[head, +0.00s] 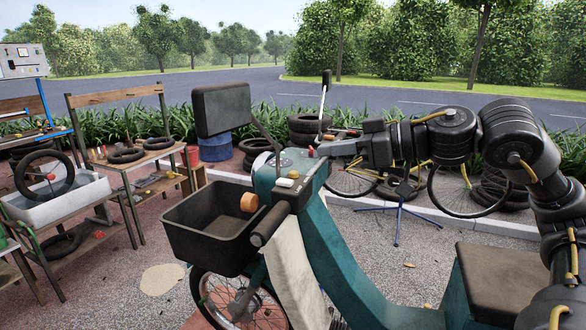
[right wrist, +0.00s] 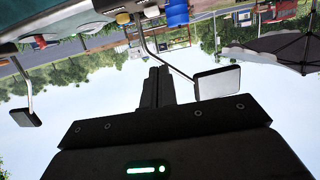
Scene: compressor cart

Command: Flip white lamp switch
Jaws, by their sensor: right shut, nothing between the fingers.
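A teal scooter (head: 345,255) stands in front of me with a black front basket (head: 215,225). On its handlebar, by the black grip (head: 270,225), is a small whitish block (head: 285,183) that looks like the white lamp switch. Its lever position is too small to tell. My right gripper (head: 322,150) is shut and empty. It points left over the far side of the handlebar, up and right of the whitish block and apart from it in the picture. Its shut fingers (right wrist: 158,72) show in the right wrist view. My left gripper is out of view.
A dark mirror (head: 221,108) rises on a stalk left of the handlebar, and another thin mirror (head: 326,80) stands above my right gripper. An orange knob (head: 249,202) sits by the basket. Workbenches (head: 115,100) with tyres stand at left.

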